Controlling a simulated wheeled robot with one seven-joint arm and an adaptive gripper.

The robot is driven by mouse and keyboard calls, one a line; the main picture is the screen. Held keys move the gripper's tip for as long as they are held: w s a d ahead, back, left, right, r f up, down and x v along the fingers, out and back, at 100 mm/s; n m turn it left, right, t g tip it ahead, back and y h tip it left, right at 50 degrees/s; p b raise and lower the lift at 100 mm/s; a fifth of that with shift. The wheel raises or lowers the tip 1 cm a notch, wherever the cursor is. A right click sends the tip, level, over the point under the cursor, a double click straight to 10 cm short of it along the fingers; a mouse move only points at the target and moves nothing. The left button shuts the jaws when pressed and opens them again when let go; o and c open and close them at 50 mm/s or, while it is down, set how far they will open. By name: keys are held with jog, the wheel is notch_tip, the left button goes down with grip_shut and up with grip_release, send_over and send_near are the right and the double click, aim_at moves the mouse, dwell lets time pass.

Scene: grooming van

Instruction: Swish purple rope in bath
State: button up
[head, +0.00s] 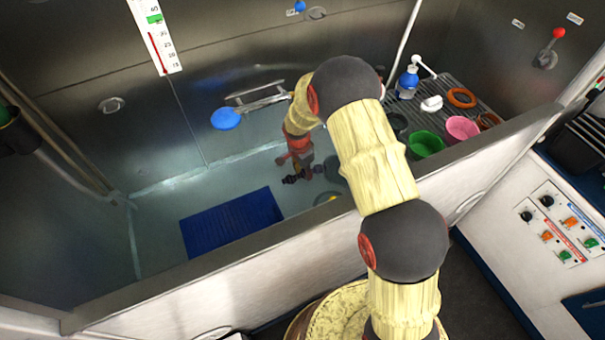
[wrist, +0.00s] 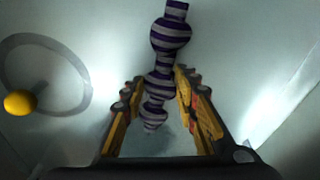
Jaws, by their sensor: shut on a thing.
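The purple rope (wrist: 170,35) is a knobbly purple and grey striped piece. In the wrist view it stands between the two yellow fingers of my gripper (wrist: 158,100) and sticks out past their tips. My gripper is shut on it. In the head view my gripper (head: 300,172) is low inside the metal bath (head: 155,215), with the dark rope (head: 291,179) at its end. Whether the rope touches the bath floor or any water is unclear.
A blue mat (head: 232,222) lies on the bath floor, left of my gripper. A yellow ball (wrist: 20,102) lies by a grey ring (wrist: 84,92). Green (head: 425,144) and pink (head: 462,128) bowls stand on the rack at right. The bath's front wall (head: 250,270) runs below my arm.

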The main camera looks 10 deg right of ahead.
jog(key=shift+w+d, duration=0.2)
jog(key=shift+d, duration=0.7)
jog(key=shift+w+d, duration=0.15)
jog(key=shift+d, duration=0.7)
jog(key=shift+w+d, duration=0.2)
jog(key=shift+d, duration=0.7)
jog(key=shift+r, duration=0.1)
notch_tip(320, 180, up, 12)
jog(key=p, duration=0.6)
notch_tip(320, 180, up, 16)
jog(key=p, duration=0.9)
send_over(318, 168)
jog(key=shift+w+a, duration=0.1)
